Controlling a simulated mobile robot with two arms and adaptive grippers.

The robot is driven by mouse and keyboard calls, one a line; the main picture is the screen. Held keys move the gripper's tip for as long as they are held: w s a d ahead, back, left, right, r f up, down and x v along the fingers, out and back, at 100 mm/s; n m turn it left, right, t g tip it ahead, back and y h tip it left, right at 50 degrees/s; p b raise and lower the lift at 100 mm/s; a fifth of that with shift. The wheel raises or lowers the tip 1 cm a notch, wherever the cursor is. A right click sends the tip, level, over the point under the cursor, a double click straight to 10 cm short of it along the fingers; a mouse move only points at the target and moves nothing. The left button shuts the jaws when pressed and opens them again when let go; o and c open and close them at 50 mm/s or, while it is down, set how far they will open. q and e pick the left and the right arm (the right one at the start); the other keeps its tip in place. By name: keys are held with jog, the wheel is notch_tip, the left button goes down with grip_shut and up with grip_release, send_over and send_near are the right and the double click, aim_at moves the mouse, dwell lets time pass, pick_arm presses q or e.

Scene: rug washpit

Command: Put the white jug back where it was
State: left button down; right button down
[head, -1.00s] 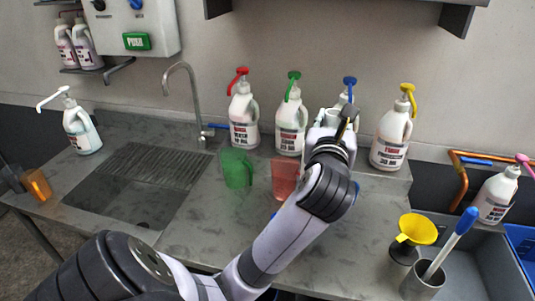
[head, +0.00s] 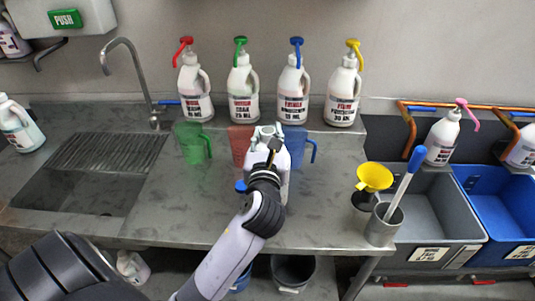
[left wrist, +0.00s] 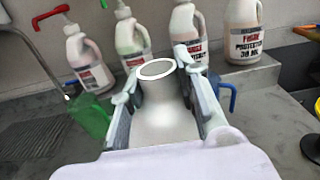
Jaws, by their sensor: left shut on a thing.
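The white jug (left wrist: 160,115) is between the fingers of my left gripper (left wrist: 163,88) in the left wrist view, its round open neck facing up. In the head view my left gripper (head: 268,135) is shut on it over the middle of the grey counter, and the jug (head: 284,182) is partly hidden by my wrist. I cannot tell whether its base touches the counter. My right gripper is not in view.
Pump bottles with red (head: 195,90), green (head: 243,92), blue (head: 292,95) and yellow (head: 342,92) tops line the back ledge. Green (head: 192,145), red (head: 240,145) and blue (head: 295,142) measuring jugs stand before them. A yellow funnel (head: 374,177) and grey cup (head: 382,228) are right. The front counter is clear.

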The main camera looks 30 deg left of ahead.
pick_arm(q)
jog(key=shift+f+b, duration=0.35)
jog(key=shift+f, duration=2.1)
jog(key=c, duration=1.2)
grip_release()
jog(key=shift+f, duration=0.15)
jog(key=shift+b+v, duration=1.45)
jog(key=shift+v, duration=4.6)
